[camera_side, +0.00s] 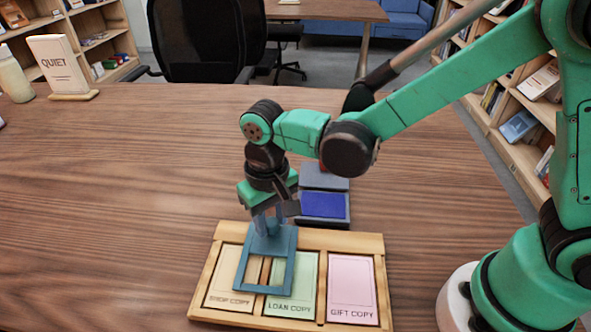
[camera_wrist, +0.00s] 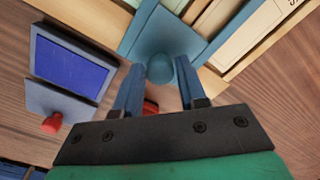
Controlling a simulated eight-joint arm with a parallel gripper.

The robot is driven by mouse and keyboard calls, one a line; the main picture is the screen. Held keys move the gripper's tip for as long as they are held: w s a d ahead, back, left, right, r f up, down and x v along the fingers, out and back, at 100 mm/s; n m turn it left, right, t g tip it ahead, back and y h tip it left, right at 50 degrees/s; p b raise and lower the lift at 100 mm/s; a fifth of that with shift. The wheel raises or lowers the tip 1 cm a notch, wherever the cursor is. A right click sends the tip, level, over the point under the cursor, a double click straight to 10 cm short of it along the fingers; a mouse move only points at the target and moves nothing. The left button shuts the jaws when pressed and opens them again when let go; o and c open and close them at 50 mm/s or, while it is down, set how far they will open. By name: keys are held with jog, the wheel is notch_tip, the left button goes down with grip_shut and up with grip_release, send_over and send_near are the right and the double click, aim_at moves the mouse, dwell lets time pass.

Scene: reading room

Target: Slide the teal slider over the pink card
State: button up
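The teal slider (camera_side: 292,264) is a flat frame with an open window and a knob (camera_wrist: 160,69). It lies on the wooden card board (camera_side: 342,241), straddling the divider between the cream SHOP COPY card (camera_side: 226,279) and the green LOAN COPY card (camera_side: 306,275). The pink GIFT COPY card (camera_side: 352,283) is uncovered at the right end. My gripper (camera_side: 270,222) points down at the slider's top edge.
An ink pad (camera_side: 324,206) with a blue face lies behind the board; it also shows in the wrist view (camera_wrist: 70,65), near a red knob (camera_wrist: 52,123). A QUIET sign (camera_side: 60,65) and a bottle (camera_side: 13,77) stand far left. The table's left is clear.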

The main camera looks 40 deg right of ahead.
grip_shut()
dwell(1.1)
